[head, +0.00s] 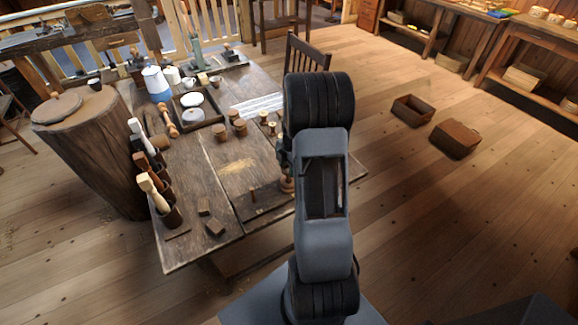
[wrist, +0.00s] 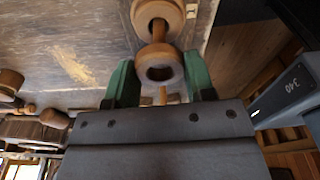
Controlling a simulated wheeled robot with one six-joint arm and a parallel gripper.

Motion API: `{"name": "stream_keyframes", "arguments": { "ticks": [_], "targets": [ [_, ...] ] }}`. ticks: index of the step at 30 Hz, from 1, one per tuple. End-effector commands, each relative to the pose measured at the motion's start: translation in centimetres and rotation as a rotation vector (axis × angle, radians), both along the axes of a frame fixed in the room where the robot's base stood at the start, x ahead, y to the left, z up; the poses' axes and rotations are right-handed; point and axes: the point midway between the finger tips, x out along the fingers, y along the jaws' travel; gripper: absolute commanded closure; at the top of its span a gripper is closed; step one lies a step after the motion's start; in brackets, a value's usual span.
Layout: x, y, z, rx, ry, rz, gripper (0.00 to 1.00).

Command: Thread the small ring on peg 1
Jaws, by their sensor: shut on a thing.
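In the wrist view my gripper (wrist: 160,78) has its two green fingers on either side of a small wooden ring (wrist: 160,64), shut on it. The ring's dark hole faces the camera. Just beyond it, a stack of wider turned wooden pieces (wrist: 158,12) has a narrow stem pointing toward the ring; whether they touch I cannot tell. A thin peg (wrist: 163,95) shows below the ring. In the head view a thin peg (head: 253,195) stands on a dark board (head: 266,207), and a turned piece (head: 287,186) stands at its right, partly behind my arm. Peg numbers are not readable.
The workbench (head: 190,245) carries wooden spools (head: 220,133), small dark blocks (head: 214,228), a tray (head: 196,112) and tool holders (head: 172,216) along its left edge. A chair (head: 307,55) stands behind. Two boxes (head: 455,138) lie on the floor at right.

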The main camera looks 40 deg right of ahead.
Motion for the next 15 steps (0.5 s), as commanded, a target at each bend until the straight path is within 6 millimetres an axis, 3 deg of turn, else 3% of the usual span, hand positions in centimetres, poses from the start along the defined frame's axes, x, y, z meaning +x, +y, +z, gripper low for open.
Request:
{"name": "stream_keyframes", "arguments": {
  "ticks": [15],
  "targets": [
    [0.0, 0.0, -1.1, 0.000, 0.000, 0.000, 0.72]
  ]
}}
